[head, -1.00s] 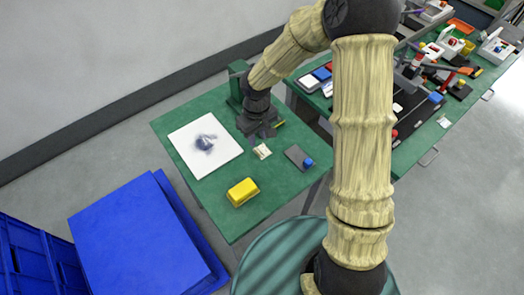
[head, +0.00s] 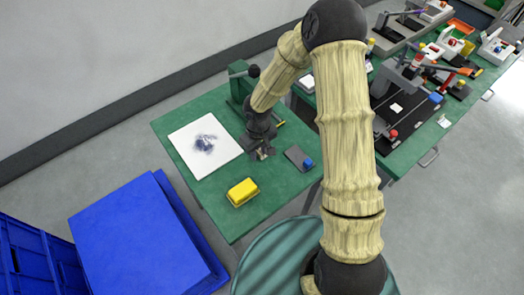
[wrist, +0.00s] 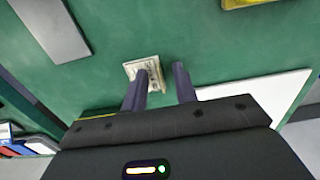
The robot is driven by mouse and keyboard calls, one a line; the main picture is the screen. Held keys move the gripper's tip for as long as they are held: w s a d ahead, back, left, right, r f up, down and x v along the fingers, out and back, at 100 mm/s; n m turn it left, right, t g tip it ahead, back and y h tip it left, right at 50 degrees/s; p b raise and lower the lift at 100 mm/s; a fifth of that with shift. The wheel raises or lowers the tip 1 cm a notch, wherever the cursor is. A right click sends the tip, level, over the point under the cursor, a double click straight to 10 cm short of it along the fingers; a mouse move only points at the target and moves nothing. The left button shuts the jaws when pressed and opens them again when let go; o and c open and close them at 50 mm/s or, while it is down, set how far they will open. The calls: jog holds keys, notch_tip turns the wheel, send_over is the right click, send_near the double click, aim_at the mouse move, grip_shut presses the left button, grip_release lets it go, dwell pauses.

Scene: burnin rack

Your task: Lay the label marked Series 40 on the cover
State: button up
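A small cream label or stack of labels (wrist: 137,66) with dark print lies on the green table in the wrist view; I cannot read its marking. My gripper (wrist: 163,72) is open and empty, pointing down close to it. The left finger overlaps the label in the picture and the right finger is beyond its right edge. I cannot tell whether the fingers touch the table. In the head view my gripper (head: 262,154) hides most of the label. I cannot tell which thing is the cover.
A white board (head: 190,165) with a dark smudge lies left of my gripper. A yellow block (head: 242,192) is nearer, and a dark grey plate (head: 296,156) with a blue knob is to the right. A green press (head: 238,85) stands behind. Another bench (head: 420,150) is crowded with fixtures.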

aim_at(259, 153)
dwell(0.5)
grip_shut()
jog(key=shift+r, duration=0.15)
notch_tip(259, 153, up, 10)
dwell(0.5)
dwell(0.4)
